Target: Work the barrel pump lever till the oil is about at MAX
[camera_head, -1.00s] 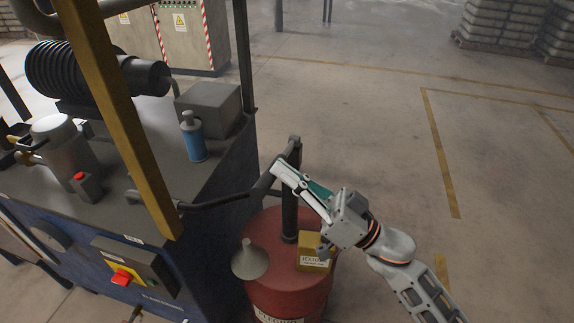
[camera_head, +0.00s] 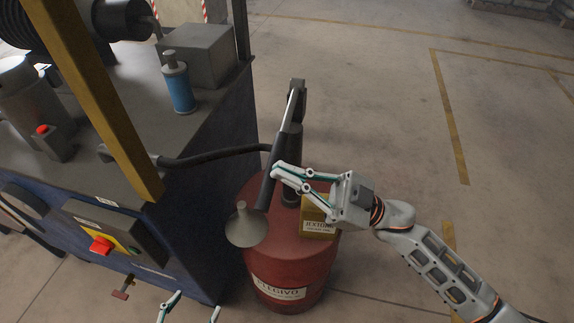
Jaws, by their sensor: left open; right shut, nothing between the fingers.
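The red barrel (camera_head: 290,272) stands at the machine's right side, with a label on its front. The pump (camera_head: 297,100) rises from its top. The pump lever (camera_head: 268,182) slants steeply down from the pump head, its dark grip end over the barrel lid. My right gripper (camera_head: 277,172) is shut and empty, its fingertips against or just beside the lever grip; I cannot tell if they touch. My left gripper (camera_head: 190,308) is open at the bottom edge, only its fingertips showing, away from the lever. I cannot make out an oil gauge or MAX mark.
A grey funnel (camera_head: 246,227) and a yellow box (camera_head: 318,222) are on the barrel lid. A dark hose (camera_head: 215,156) runs from the pump to the blue machine (camera_head: 212,190). A yellow post (camera_head: 98,110) stands in front of the machine. The floor to the right is clear.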

